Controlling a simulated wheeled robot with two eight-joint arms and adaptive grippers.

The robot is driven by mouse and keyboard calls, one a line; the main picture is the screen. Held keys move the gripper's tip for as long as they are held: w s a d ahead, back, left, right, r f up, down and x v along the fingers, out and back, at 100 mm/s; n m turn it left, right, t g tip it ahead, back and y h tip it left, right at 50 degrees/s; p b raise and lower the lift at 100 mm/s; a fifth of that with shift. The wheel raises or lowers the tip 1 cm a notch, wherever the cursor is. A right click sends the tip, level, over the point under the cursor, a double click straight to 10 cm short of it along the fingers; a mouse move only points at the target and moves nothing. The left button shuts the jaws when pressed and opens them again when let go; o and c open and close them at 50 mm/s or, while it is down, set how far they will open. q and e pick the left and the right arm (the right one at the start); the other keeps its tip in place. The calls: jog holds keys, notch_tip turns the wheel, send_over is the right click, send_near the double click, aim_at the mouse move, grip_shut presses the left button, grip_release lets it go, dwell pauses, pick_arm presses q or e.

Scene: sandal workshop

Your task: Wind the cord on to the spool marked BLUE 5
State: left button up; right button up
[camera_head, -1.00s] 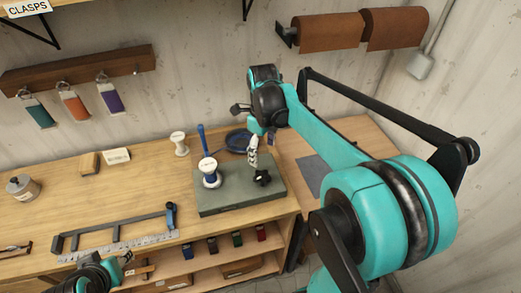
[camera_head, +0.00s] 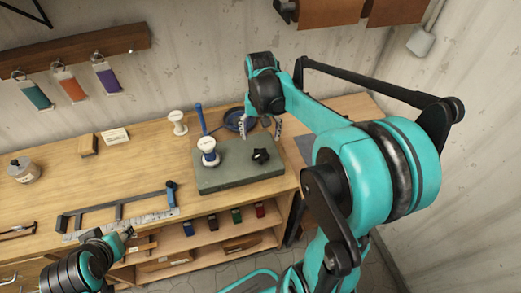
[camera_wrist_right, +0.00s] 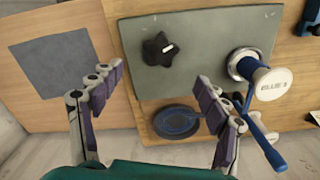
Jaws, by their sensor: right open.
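The spool marked BLUE 5 (camera_wrist_right: 268,84) is white and blue and stands upright on a grey-green slab (camera_head: 215,182). It also shows in the head view (camera_head: 208,150). A blue handle (camera_wrist_right: 262,140) rises beside it. A coil of blue cord (camera_wrist_right: 177,123) lies in a dark round dish (camera_wrist_right: 156,130) behind the slab. A black star knob (camera_wrist_right: 160,48) sits on the slab. My right gripper (camera_wrist_right: 160,85) is open and empty above the knob and dish, apart from the spool. My left gripper (camera_head: 124,237) is small and partly hidden at the lower left.
A second white spool (camera_head: 178,122) stands behind the slab. A dark mat (camera_wrist_right: 55,62) lies right of the slab in the head view. A ruler and frame (camera_head: 118,218) lie at the front left. Shelves with small coloured items (camera_head: 237,216) are below the bench.

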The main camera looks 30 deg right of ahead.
aim_at(261, 154)
jog(key=n, duration=0.4)
jog(key=f+n, duration=0.1)
jog(key=n, duration=0.7)
jog(key=shift+f+n, duration=0.25)
jog(key=shift+n, duration=0.15)
notch_tip(261, 154, down, 8)
jog(key=shift+r+b, duration=0.1)
jog(key=shift+b, duration=0.85)
jog(key=c, duration=1.1)
